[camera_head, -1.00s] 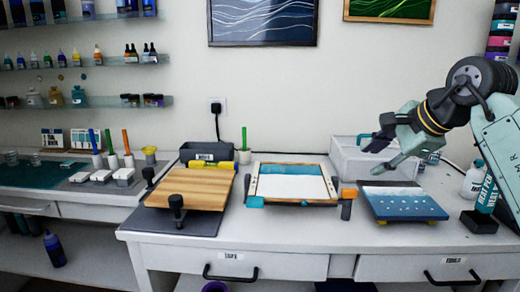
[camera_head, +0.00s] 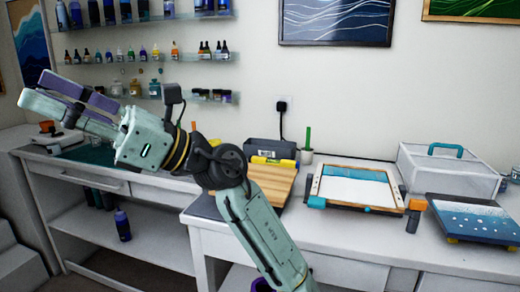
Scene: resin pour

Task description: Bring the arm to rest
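My arm (camera_head: 262,235) rises from the bottom middle and bends left at a dark joint. My gripper (camera_head: 38,88) is at the upper left, in the air in front of the left counter and the wall. Its two fingers point left and are apart, with nothing seen between them. It looks open and empty, and touches nothing that I can see. My arm hides part of the wooden board (camera_head: 273,178) and of the left bench area.
The workbench (camera_head: 350,237) holds a framed white panel (camera_head: 352,190), a blue painted panel (camera_head: 478,220) and a clear-sided box (camera_head: 447,172) on the right. Shelves with bottles (camera_head: 150,59) hang behind my gripper. A dark bottle (camera_head: 122,225) stands on the low shelf at left.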

